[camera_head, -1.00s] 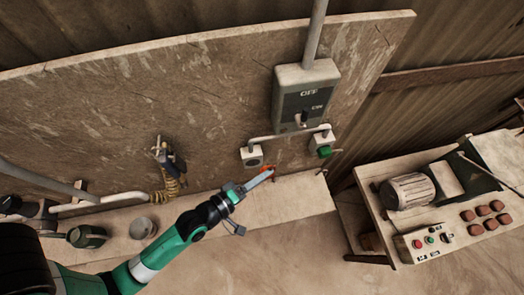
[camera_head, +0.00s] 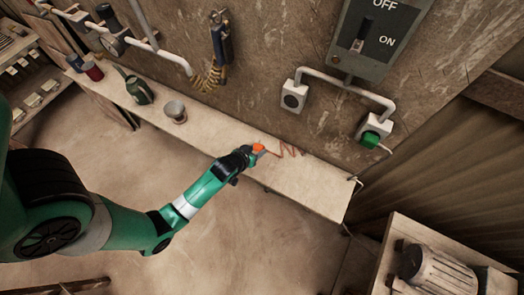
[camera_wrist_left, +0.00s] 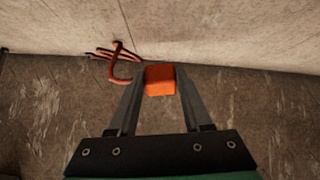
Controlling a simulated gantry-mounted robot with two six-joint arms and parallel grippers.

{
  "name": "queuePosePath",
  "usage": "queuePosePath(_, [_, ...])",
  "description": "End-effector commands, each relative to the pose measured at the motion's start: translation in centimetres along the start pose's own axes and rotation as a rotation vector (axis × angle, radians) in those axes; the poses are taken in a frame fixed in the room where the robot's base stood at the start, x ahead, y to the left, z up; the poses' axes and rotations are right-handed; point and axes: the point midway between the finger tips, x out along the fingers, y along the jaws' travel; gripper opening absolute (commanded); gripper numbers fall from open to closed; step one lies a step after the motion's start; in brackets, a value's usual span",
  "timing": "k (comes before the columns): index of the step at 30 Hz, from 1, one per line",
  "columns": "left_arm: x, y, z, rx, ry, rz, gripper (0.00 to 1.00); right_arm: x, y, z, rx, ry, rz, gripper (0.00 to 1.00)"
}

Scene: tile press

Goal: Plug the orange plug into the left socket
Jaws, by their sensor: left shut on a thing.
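The orange plug (camera_head: 259,148) is held by my left gripper (camera_head: 257,152) over the front part of the shelf, below the sockets. In the left wrist view the orange plug (camera_wrist_left: 160,80) sits between the two fingertips of the left gripper (camera_wrist_left: 160,84), which are closed on it. Its red-orange cord (camera_head: 288,152) lies loosely coiled on the shelf. The left socket (camera_head: 293,97) is a white box with a dark round face on the wall and looks empty. The right socket (camera_head: 371,128) has a green plug (camera_head: 369,140) in it. My right gripper is not in view.
A grey switch box (camera_head: 375,40) marked OFF and ON hangs above the sockets, joined by white conduit (camera_head: 340,84). A motor (camera_head: 437,272) is on a bench at lower right.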

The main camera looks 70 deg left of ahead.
Motion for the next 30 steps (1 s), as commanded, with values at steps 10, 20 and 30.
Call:
queuePosePath(10, [0.5,-0.6,0.2,0.057,0.002,-0.075,0.0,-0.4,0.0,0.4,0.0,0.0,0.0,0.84])
queuePosePath(20, [2.4,-0.9,2.1,0.057,0.002,-0.073,0.0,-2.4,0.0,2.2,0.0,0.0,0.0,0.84])
queuePosePath(30, [3.9,-1.2,3.6,0.057,0.002,-0.073,0.0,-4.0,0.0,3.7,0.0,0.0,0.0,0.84])
